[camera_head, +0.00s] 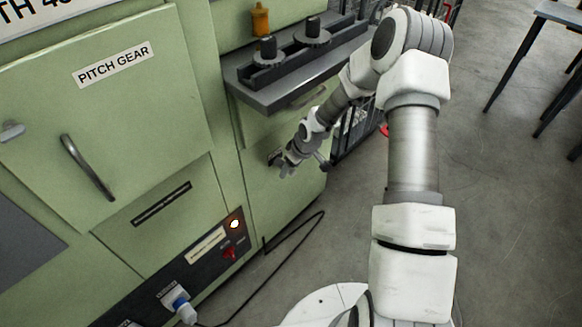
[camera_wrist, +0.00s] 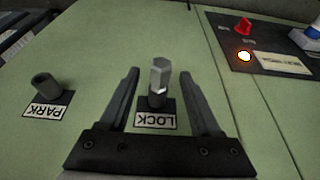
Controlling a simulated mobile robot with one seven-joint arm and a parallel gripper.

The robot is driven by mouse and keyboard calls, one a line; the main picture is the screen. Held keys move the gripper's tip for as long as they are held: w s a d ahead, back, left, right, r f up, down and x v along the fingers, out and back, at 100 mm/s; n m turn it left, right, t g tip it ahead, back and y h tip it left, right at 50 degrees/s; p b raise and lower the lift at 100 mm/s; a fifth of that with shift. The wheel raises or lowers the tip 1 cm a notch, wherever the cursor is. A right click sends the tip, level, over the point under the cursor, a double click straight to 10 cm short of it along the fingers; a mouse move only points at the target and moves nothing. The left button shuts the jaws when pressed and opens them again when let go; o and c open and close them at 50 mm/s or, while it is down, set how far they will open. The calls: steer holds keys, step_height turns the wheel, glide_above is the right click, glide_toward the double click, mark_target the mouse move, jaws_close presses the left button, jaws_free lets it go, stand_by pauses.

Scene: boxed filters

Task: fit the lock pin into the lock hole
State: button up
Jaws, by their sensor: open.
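The lock pin (camera_wrist: 161,74), with a bright hexagonal head, stands out from the green panel at the LOCK label (camera_wrist: 156,121) in the wrist view. Its lower end is at the dark round collar of the lock hole (camera_wrist: 157,100); how deep it sits cannot be told. My gripper (camera_wrist: 159,78) is open, with one finger on each side of the pin and a gap on both sides. To the left, the park socket (camera_wrist: 46,86) at the PARK label looks empty. In the head view my gripper (camera_head: 281,165) is close to the green cabinet front, and the pin is too small to make out.
A grey shelf (camera_head: 300,66) with dark round parts juts out above my gripper. A control strip with a lit lamp (camera_head: 235,224) and red switch (camera_head: 229,253) lies lower left. A black cable (camera_head: 290,253) runs along the floor. Open floor lies to the right.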

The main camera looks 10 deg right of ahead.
steer(key=p+v, duration=0.5)
steer(key=v, duration=1.2)
steer(key=shift+r+p, duration=0.2)
steer(key=shift+p, duration=0.15)
